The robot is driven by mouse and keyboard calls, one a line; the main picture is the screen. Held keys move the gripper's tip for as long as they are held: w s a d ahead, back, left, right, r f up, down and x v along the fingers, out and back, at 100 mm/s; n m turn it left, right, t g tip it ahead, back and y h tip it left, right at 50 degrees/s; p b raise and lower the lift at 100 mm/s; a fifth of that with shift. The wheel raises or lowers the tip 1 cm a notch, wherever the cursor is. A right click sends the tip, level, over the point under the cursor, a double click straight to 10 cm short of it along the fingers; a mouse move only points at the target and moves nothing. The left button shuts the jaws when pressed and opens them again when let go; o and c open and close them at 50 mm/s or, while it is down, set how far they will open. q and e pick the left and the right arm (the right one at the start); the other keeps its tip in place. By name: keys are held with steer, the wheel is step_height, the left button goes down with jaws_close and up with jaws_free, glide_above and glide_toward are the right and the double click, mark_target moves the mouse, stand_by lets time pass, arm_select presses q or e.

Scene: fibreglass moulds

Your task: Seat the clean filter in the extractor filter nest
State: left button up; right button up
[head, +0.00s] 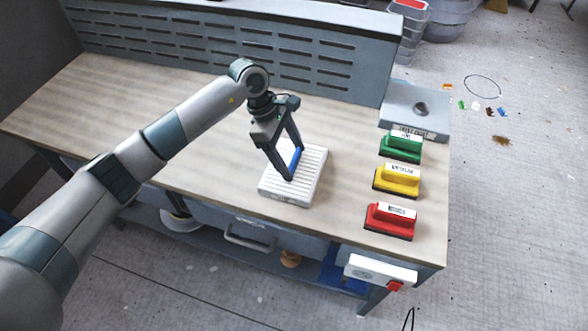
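A white ribbed slab, which looks like the clean filter (310,181), lies flat on the bench near its front edge. A blue bar (296,160) stands out on its top. My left gripper (295,166) is over the slab, pointing down, its two fingers spread and one near each end of the blue bar. I cannot tell whether the fingers touch the bar. The gripper partly hides the slab and bar. I cannot make out the filter nest for certain. My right gripper is not in view.
On the bench's right side stand a green block (402,145), a yellow block (397,176) and a red block (390,216). A grey box (430,122) with a round dark opening sits behind them. A slotted grey panel (190,46) lines the back. The bench's left part is clear.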

mark_target(294, 159)
arm_select(q)
steer(key=c, duration=0.6)
steer(key=shift+r, duration=0.1)
